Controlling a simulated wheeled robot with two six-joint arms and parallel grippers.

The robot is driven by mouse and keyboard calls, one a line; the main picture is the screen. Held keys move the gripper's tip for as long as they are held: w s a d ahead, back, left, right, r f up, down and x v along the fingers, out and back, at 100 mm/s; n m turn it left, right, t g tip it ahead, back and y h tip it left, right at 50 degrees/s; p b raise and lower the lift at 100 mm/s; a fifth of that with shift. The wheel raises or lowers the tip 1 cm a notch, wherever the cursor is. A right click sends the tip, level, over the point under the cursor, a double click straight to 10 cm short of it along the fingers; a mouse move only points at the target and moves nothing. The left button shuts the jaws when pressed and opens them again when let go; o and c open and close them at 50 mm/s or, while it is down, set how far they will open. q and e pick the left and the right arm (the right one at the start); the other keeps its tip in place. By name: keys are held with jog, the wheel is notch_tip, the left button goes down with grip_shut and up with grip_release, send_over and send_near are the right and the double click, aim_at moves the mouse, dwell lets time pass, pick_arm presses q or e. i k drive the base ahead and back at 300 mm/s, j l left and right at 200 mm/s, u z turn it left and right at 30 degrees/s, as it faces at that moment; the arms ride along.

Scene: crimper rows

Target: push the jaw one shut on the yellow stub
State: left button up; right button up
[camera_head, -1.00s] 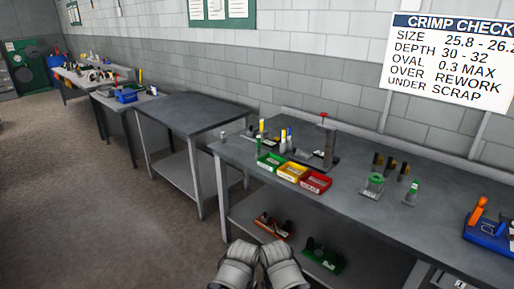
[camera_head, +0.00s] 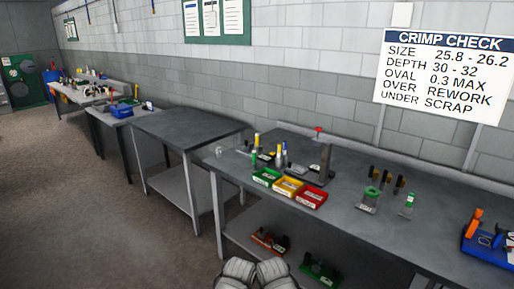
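Upright pieces with yellow parts stand at the left end of the long grey bench; one yellow-topped piece (camera_head: 256,141) is near the back and looks like a stub. A dark upright tool with a red knob (camera_head: 319,131) stands to its right. The pieces are too small for me to tell which is jaw one, or whether any jaw is open or shut. Two grey rounded parts of my own arms show at the bottom edge. Neither gripper's fingertips are in view.
Green (camera_head: 266,178), yellow (camera_head: 286,189) and red (camera_head: 310,199) bins line the front edge of the long bench (camera_head: 345,228). A blue tray (camera_head: 490,245) with an orange-handled tool is at the right. An empty table (camera_head: 188,128) stands to the left. Floor (camera_head: 90,215) is clear at left.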

aim_at(247, 148)
jog(key=i+j+u, duration=0.15)
jog(key=i, duration=0.4)
jog(key=i+u, duration=0.2)
jog(key=i, duration=0.4)
jog(key=i+l+u, duration=0.15)
jog(key=i, duration=0.4)
jog(key=i+l+u, duration=0.2)
jog(key=i, duration=0.4)
jog(key=i+l+u, duration=0.15)
jog(key=i, duration=0.4)
